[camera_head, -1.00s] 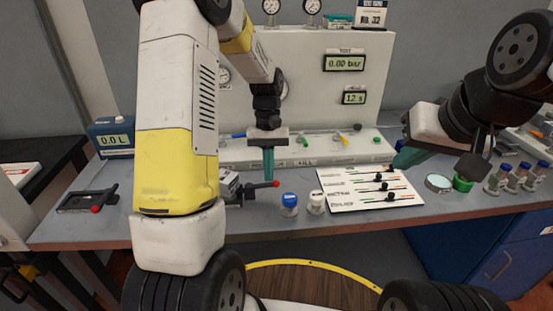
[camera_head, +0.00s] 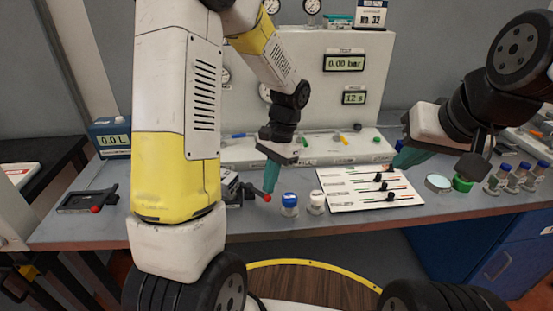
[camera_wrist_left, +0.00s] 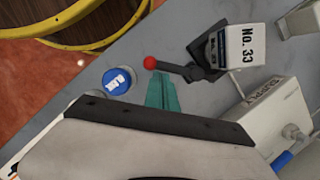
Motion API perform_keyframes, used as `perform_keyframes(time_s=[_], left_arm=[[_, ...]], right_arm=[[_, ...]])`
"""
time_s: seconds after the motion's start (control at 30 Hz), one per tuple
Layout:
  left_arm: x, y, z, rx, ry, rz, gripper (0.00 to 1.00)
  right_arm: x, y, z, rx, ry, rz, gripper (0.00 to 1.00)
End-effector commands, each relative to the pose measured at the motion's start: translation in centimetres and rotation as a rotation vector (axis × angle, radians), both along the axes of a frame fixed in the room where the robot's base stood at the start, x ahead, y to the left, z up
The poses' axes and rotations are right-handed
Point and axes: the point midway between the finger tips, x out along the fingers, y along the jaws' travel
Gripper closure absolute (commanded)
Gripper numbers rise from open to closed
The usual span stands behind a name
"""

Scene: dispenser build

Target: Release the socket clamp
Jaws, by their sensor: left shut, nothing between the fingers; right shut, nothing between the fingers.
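A dark clamp has a lever ending in a red knob (camera_head: 267,198); my left arm hides part of the clamp in the head view. In the left wrist view the black clamp (camera_wrist_left: 206,70) stands around or against a white block marked No. 33 (camera_wrist_left: 241,47), and its lever points left to the red knob (camera_wrist_left: 150,63). My left gripper (camera_head: 270,186), with teal fingers, is shut and empty, tilted, tips right beside the lever near the knob. I cannot tell whether they touch. My right gripper (camera_head: 397,163) is shut and empty above the bench at the right.
A blue-capped jar (camera_head: 289,204) and a white-capped jar (camera_head: 316,203) stand just right of the knob. A white slider panel (camera_head: 345,200) lies further right. Another device with a red knob (camera_head: 96,209) sits at the left. A gauge cabinet (camera_head: 310,85) stands behind.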

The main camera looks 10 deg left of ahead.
Motion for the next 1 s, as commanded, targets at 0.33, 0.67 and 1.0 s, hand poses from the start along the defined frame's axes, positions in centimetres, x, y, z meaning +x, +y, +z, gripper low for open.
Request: perform_keyframes(time_s=[0.33,0.67,1.0], left_arm=[[-2.0,0.7,0.0,0.000,0.001,-0.327,1.00],[-3.3,1.6,0.0,0.000,0.001,-0.572,1.00],[-3.8,2.1,0.0,0.000,0.001,-0.582,1.00]], right_arm=[[0.0,0.0,0.0,0.000,0.000,0.000,1.00],[0.0,0.0,0.0,0.000,0.000,0.000,1.00],[0.0,0.0,0.0,0.000,0.000,0.000,1.00]])
